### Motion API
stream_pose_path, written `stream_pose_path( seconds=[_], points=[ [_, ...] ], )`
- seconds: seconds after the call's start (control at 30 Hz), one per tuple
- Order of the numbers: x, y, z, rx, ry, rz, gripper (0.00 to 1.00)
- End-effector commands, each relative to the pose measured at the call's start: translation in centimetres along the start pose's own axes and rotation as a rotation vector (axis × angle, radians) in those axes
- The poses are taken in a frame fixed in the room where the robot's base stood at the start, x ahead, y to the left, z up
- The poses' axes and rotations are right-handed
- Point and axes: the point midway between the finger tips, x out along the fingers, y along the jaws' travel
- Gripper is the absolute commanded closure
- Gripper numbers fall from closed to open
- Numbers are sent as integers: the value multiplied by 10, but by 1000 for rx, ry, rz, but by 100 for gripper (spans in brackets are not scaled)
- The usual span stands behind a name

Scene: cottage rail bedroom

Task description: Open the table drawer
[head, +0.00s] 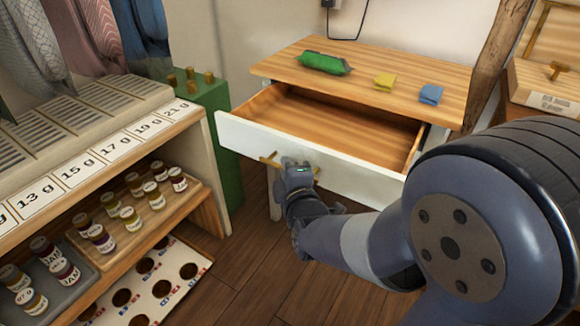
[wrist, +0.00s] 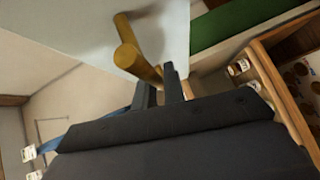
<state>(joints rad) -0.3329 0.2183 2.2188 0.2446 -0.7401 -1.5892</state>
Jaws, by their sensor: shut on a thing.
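The table (head: 430,75) has a wooden top and a white-fronted drawer (head: 245,133). The drawer is pulled well out, and its wooden inside looks empty. A brass-coloured bar handle (head: 269,160) is on the drawer front. My gripper (head: 297,167) is at the drawer front, shut on the handle. In the wrist view the handle (wrist: 136,62) runs from the upper middle down to my gripper's fingers (wrist: 160,88), against the white drawer front (wrist: 165,30). My gripper hides the middle of the handle in the head view.
A green cabinet (head: 228,150) stands left of the drawer. A shelf with jars on trays (head: 105,255) is at left. Wooden floor (head: 270,260) is clear below.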

Motion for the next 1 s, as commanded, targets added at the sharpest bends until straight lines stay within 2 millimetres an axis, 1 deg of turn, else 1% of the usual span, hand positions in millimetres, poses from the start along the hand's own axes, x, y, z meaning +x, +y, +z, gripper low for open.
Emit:
stream_pose_path(
  seconds=[0.3, 0.33, 0.5, 0.6, 0.87, 0.97, 1.0],
  points=[
    [-1, -2, 1, 0, -2, -5, 100],
    [-1, -2, 1, 0, -2, -5, 88],
    [0, -1, 0, 0, -1, -3, 74],
    [0, -1, 0, 0, -1, -2, 68],
    [-2, 0, 0, 0, 0, 0, 68],
    [-11, 2, -1, 0, 1, 1, 68],
    [-17, 2, -1, 0, 1, 0, 68]
  ],
)
